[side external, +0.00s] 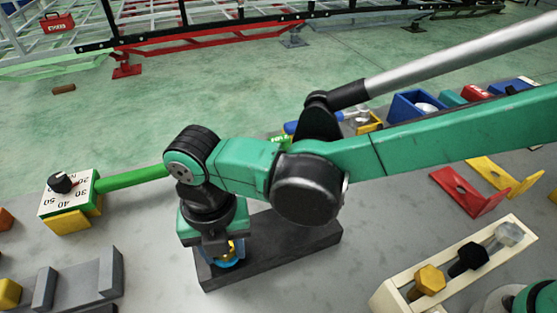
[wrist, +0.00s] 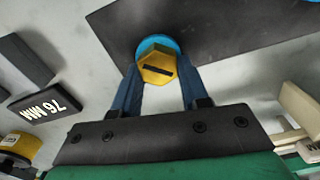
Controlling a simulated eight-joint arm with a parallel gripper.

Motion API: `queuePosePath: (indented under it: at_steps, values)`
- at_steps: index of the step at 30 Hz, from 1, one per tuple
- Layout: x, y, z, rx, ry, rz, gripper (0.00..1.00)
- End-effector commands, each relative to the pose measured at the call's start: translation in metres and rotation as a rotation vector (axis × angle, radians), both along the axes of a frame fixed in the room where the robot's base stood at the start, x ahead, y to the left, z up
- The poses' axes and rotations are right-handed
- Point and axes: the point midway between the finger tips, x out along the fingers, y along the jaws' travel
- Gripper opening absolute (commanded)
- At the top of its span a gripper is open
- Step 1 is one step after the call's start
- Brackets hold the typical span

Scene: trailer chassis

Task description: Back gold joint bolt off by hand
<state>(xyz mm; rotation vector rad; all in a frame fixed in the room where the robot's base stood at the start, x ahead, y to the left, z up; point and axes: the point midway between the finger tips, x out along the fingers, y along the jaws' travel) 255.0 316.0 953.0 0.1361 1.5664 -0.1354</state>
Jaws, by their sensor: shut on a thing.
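The gold joint bolt (wrist: 157,69) has a hex head with a dark slot across it and sits over a blue ring (wrist: 150,46) at the dark plate (wrist: 235,25). My gripper (wrist: 158,74) is shut on the gold bolt, with one blue finger on each side of the head. In the side view my gripper (side external: 221,246) points down at the left end of the dark plate (side external: 290,248). Only a sliver of gold and part of the blue ring (side external: 228,263) show there. The bolt's shank is hidden.
A white rack (side external: 400,294) with a gold, a black and a clear bolt stands at right. A dial tool (side external: 82,187) with a green handle lies at left. Grey blocks (side external: 78,280) are at front left. Red (side external: 463,192) and yellow (side external: 503,175) brackets lie at right.

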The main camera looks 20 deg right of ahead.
Motion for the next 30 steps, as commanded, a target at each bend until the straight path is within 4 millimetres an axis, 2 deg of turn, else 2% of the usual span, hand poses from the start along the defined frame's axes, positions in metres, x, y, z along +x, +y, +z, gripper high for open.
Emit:
queuePosePath:
  at_steps: [3, 4, 6, 7, 17, 27, 30]
  values:
    - [0.0, 0.0, -0.001, 0.0, 0.0, -0.001, 0.0]
    - [0.0, 0.0, -0.001, 0.0, 0.0, -0.001, 0.45]
    - [0.0, 0.0, -0.001, 0.0, 0.0, -0.001, 0.65]
    - [0.0, 0.0, -0.001, 0.0, 0.0, -0.001, 0.71]
    - [0.0, 0.0, 0.002, 0.0, 0.0, -0.002, 0.71]
    - [0.0, 0.0, 0.046, 0.0, 0.0, -0.002, 0.71]
    - [0.0, 0.0, 0.053, 0.0, 0.0, -0.002, 0.71]
